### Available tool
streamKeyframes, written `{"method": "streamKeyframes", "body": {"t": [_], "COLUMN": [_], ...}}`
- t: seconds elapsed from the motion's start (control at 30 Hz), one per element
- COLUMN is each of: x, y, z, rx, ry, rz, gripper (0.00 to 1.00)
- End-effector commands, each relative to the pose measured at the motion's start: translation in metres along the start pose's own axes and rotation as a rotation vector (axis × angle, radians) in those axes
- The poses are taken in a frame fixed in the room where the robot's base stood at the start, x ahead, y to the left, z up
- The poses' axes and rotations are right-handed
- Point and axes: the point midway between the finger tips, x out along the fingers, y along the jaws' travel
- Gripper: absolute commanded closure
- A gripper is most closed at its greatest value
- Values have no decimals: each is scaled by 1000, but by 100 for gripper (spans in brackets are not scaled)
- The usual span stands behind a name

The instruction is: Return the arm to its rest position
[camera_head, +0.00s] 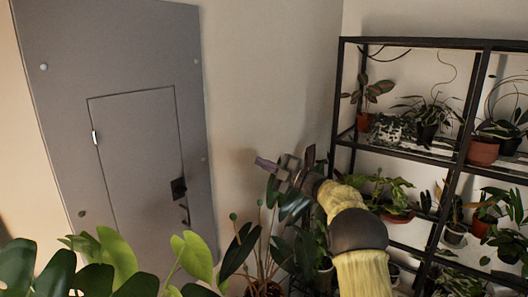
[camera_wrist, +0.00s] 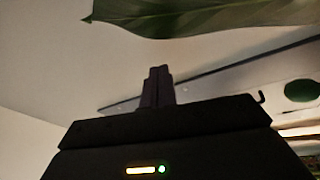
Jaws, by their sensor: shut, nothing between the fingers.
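My arm reaches up from the lower right in the head view, with yellow sleeves and dark joints. My gripper (camera_head: 268,165) is at its end, in front of the bare wall between the grey panel and the shelf. In the wrist view my gripper (camera_wrist: 158,72) shows its fingers together, with nothing between them. A large green leaf (camera_wrist: 200,16) hangs across the top of the wrist view, above the fingertips.
A grey wall panel (camera_head: 135,60) with a closed door (camera_head: 140,150) stands at left. A black shelf (camera_head: 430,43) of potted plants stands at right, close to my arm. Leafy plants (camera_head: 115,255) fill the bottom foreground. The upper middle wall is clear.

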Motion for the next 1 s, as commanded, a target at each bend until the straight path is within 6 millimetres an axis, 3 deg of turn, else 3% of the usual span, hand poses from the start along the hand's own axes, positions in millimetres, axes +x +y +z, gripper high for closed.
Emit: {"method": "streamKeyframes", "body": {"t": [0.1,0.27,0.37,0.53,0.67,0.77,1.0], "x": [-14,-48,-78,-140,-192,-231,-311], "y": [18,22,12,-24,-65,-101,-183], "z": [13,28,31,18,-9,-40,-134], "rx": [108,275,392,607,784,920,1218], "ry": [-209,-491,-668,-965,-1190,-1355,-1691], "rz": [78,159,196,231,235,225,165], "gripper": [100,100,100,100,100,100,100]}}
